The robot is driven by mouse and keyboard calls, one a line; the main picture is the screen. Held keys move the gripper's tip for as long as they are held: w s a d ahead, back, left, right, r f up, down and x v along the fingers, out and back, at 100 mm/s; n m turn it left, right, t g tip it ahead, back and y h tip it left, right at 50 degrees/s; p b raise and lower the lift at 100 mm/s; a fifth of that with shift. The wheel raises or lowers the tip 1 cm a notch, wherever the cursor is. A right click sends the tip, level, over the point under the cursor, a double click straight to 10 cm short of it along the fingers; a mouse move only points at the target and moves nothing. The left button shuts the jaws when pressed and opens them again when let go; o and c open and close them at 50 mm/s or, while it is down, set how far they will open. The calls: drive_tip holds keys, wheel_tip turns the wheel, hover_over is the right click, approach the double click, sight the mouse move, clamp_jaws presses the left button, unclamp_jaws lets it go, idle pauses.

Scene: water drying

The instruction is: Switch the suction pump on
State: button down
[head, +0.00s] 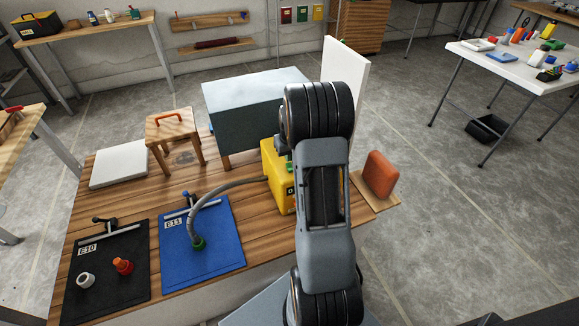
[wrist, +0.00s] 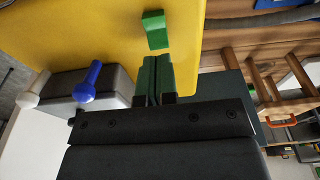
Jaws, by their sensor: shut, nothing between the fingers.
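The yellow suction pump (head: 275,170) stands on the wooden table, partly hidden behind my arm. In the wrist view its yellow face (wrist: 90,32) fills the upper left. A green switch (wrist: 155,30) sticks out from that face. My gripper (wrist: 157,60) is shut with nothing in it. Its dark green fingertips are just below the switch in the wrist view, with a small gap showing; I cannot tell the depth between them. The switch is hidden in the head view. A grey hose (head: 218,188) runs from the pump to a green fitting (head: 198,243).
A blue-knobbed lever (wrist: 88,80) and a white knob (wrist: 28,99) are left of my fingers, by a grey box. A large grey box (head: 255,100) stands behind the pump, an orange pad (head: 380,173) to its right. Blue (head: 225,258) and black (head: 85,300) mats lie left.

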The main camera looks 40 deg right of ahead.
drive_tip(key=shift+f+b, duration=0.9)
drive_tip(key=shift+f, duration=0.4)
idle(0.6)
drive_tip(key=shift+r, duration=0.1)
drive_tip(key=shift+r+p, duration=2.6)
drive_tip(key=shift+r, duration=0.9)
